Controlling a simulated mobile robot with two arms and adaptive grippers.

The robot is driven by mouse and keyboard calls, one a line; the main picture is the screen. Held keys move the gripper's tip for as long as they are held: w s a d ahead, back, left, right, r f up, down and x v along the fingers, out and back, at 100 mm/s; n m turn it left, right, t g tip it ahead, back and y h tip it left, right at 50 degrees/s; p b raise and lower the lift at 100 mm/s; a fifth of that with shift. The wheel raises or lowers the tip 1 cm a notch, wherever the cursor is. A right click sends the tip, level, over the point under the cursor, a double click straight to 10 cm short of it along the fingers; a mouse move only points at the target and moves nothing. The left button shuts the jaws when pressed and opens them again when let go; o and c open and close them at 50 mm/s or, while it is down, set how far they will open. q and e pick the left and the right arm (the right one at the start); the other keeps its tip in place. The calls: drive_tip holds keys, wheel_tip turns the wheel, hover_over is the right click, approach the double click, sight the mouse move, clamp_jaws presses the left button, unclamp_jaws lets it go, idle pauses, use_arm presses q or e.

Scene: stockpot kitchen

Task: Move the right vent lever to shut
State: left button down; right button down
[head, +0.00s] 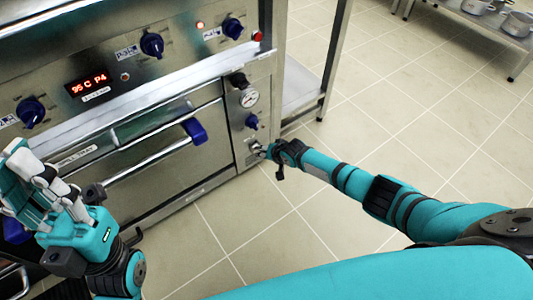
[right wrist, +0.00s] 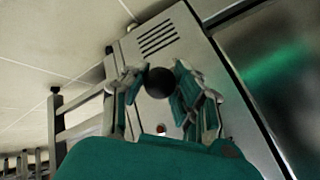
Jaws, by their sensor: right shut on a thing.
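The vent lever's round black knob (right wrist: 158,82) sits between the fingertips of my right gripper (right wrist: 160,84) in the right wrist view. The gripper is shut on it. In the head view, my right gripper (head: 262,151) is at the lower right of the oven's front side panel, and it hides most of the lever. My left gripper (head: 38,188) is at the left edge of the head view, in front of the oven and away from the lever. Its fingers are seen from the side, so I cannot tell how far apart they are.
The oven door handle (head: 150,155) with blue ends crosses the front. A gauge (head: 249,98) and a blue knob (head: 252,121) are above my right gripper. Vent slots (right wrist: 158,37) show beyond the black knob.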

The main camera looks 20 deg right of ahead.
drive_tip(key=shift+s+d+f, duration=0.1)
drive_tip(key=shift+d, duration=0.1)
drive_tip(key=c, duration=1)
unclamp_jaws()
drive_tip(key=shift+a, duration=0.1)
drive_tip(key=v, duration=1.2)
